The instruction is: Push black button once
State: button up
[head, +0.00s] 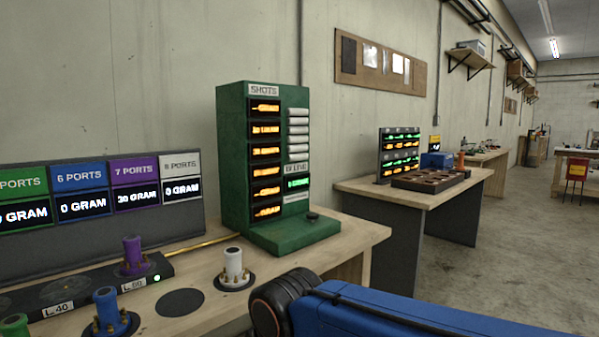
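A small round black button (312,216) sits on the right side of the flat base of a green dispenser-like box (232,150). The box stands upright on the near wooden bench and carries a "SHOTS" label and several orange-lit displays. A blue arm link of mine with a black, orange-ringed joint crosses the bottom of the view, in front of the bench and below the button. My gripper is not in view, so I cannot tell if it is open or shut.
On the near bench (365,232), a white plug (233,268), a purple plug (133,255) and a blue plug (107,310) stand left of the button. A flat black disc (180,302) lies nearby. A port display panel (100,228) stands behind. Open floor lies right.

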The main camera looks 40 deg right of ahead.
aim_at(312, 216)
jog(key=z, duration=0.95)
